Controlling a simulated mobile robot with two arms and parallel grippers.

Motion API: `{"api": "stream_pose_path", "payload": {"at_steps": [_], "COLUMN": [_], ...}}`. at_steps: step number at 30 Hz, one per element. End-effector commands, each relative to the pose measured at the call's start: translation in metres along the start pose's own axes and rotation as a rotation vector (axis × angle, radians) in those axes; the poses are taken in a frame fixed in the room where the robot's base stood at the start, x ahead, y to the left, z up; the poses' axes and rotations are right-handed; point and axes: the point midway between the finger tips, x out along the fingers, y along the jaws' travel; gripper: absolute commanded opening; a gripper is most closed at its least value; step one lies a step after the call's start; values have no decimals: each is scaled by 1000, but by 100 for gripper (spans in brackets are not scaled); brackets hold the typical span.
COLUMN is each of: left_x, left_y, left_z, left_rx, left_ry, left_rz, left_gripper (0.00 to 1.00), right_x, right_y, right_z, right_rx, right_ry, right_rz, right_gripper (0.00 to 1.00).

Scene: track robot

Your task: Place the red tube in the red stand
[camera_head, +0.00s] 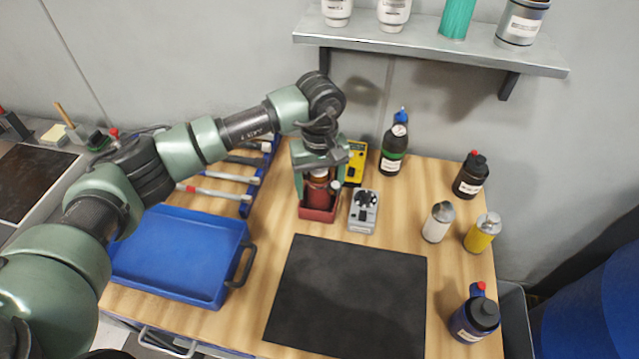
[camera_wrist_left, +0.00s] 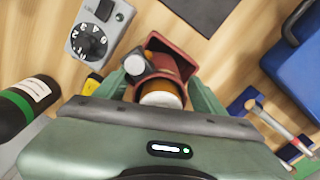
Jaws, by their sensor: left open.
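The red stand (camera_head: 319,214) is a small open-topped red box on the wooden bench; it also shows in the left wrist view (camera_wrist_left: 178,64). The red tube (camera_head: 317,191) is upright at the stand, its lower end hidden by the stand's wall. In the left wrist view its orange-brown and white upper part (camera_wrist_left: 161,96) shows between my fingers. My left gripper (camera_head: 318,178) points down over the stand and is open, one finger on each side of the tube. A small grey-and-white knob (camera_wrist_left: 136,65) is beside the tube. My right gripper is not in view.
A grey dial device (camera_head: 363,211) and a yellow meter (camera_head: 355,163) stand just right of the stand. A green-banded bottle (camera_head: 394,150) is behind them. A blue tray (camera_head: 180,255) lies left, and a black mat (camera_head: 347,297) in front. Several bottles line the right side.

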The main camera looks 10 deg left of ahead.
Motion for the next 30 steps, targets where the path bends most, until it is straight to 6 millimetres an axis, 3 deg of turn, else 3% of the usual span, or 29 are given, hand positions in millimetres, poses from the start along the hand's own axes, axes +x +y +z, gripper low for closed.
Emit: {"api": "stream_pose_path", "payload": {"at_steps": [18,30], "left_x": [-110,-122], "left_y": [1,0], "left_z": [-1,0], "left_rx": [0,0], "left_ry": [2,0], "left_rz": [2,1], "left_gripper": [70,70], "right_x": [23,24], "right_y": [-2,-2], "right_z": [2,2], "right_rx": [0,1], "right_ry": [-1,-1], "right_rz": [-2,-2], "right_gripper": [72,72]}}
